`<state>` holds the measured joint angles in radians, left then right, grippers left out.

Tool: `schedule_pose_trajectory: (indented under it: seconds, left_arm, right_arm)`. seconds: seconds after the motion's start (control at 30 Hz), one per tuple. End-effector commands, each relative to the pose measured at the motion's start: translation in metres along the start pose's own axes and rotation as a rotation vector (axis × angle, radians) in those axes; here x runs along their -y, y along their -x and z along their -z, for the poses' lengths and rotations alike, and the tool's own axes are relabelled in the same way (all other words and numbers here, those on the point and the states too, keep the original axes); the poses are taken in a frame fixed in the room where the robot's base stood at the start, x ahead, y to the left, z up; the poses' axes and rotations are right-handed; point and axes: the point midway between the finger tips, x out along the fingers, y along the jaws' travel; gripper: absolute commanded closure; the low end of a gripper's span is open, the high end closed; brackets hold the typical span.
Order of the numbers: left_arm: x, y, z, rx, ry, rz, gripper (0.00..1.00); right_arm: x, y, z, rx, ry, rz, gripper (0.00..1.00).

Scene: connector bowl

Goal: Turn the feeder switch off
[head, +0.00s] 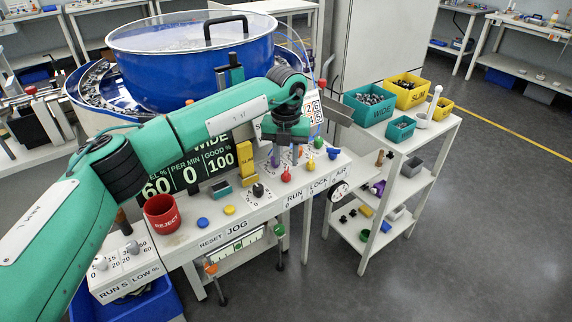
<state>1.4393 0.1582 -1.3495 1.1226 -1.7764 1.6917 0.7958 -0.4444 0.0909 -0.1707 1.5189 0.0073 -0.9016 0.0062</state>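My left gripper (287,143) points down over the back of the white control panel (262,208), behind the front row of levers. Its fingertips are small and partly hidden, so I cannot tell whether they are open or shut. A red-knobbed lever (286,175) stands above the RUN label, a yellow-knobbed one (310,169) above LOCK, and a blue-knobbed one (333,154) above AIR. No label reads "feeder", so I cannot tell for certain which is the feeder switch. The blue feeder bowl (180,78) stands behind the arm. My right gripper is not in view.
A red REJECT cup (162,215), a black dial knob (258,190) and blue and yellow buttons are on the panel's left part. A display (190,178) stands behind, partly covered by my arm. A white shelf cart (407,146) with teal and yellow bins is at right.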

Motion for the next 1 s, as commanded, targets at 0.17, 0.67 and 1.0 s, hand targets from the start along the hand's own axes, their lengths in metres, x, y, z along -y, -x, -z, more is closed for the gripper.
schedule_pose_trajectory:
  seconds: [0.17,0.67,1.0]
  left_arm:
    - [0.0,0.044,-0.001,0.003,0.001,0.0,0.69]
    - [0.0,0.105,-0.001,0.0,0.001,0.0,0.69]
    - [0.0,0.105,-0.001,0.0,0.001,0.0,0.69]
  right_arm:
    - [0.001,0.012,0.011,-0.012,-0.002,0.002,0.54]
    - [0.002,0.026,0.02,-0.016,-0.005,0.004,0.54]
    - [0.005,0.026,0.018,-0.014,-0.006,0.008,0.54]
